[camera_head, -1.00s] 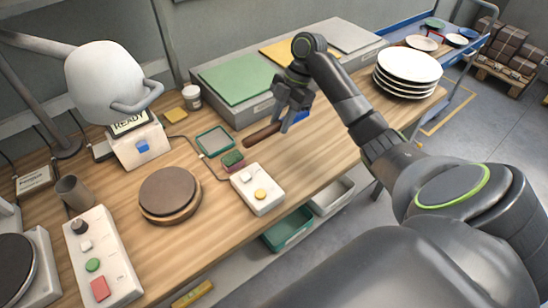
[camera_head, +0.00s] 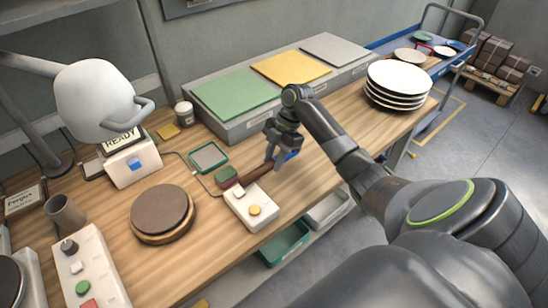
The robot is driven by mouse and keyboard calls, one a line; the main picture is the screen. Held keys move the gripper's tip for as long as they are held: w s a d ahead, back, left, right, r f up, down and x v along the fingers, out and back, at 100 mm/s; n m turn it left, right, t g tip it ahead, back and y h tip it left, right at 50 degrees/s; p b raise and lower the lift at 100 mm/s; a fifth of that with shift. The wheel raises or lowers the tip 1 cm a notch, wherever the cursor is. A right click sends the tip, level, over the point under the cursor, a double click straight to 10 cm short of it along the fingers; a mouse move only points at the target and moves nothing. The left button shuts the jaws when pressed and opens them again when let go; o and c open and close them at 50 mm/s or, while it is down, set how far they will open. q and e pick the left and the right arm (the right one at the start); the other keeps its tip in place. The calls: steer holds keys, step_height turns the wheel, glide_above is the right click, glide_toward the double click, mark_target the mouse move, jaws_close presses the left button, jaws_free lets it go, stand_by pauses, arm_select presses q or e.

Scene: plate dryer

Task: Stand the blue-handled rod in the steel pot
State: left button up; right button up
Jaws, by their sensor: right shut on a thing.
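The blue-handled rod shows a brown shaft (camera_head: 256,173) and a bit of blue handle (camera_head: 292,155). My right gripper (camera_head: 277,162) is shut on the rod, pointing down, and hides part of it. The rod slants down to the left, its brown end beside the dark green block and behind the white button box. I cannot tell whether it touches the table. The steel pot, a small grey cup (camera_head: 66,215), stands at the left of the table, well apart from the rod. My left gripper is not in view.
The white button box (camera_head: 251,206) and green block (camera_head: 227,175) are close to the rod. A round brown-topped disc (camera_head: 161,212) lies between them and the cup. A white lamp (camera_head: 95,95) hangs at left. Stacked plates (camera_head: 398,82) stand at right.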

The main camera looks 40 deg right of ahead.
steer(key=o, duration=1)
steer(key=shift+r, duration=0.15)
steer(key=shift+d+r, duration=0.1)
steer(key=shift+r, duration=0.1)
steer(key=b+v, duration=0.2)
steer(key=v, duration=0.4)
steer(key=shift+d+r, duration=0.3)
steer(key=shift+p+v, duration=1.2)
steer(key=shift+v, duration=1.1)
steer(key=shift+a, duration=0.1)
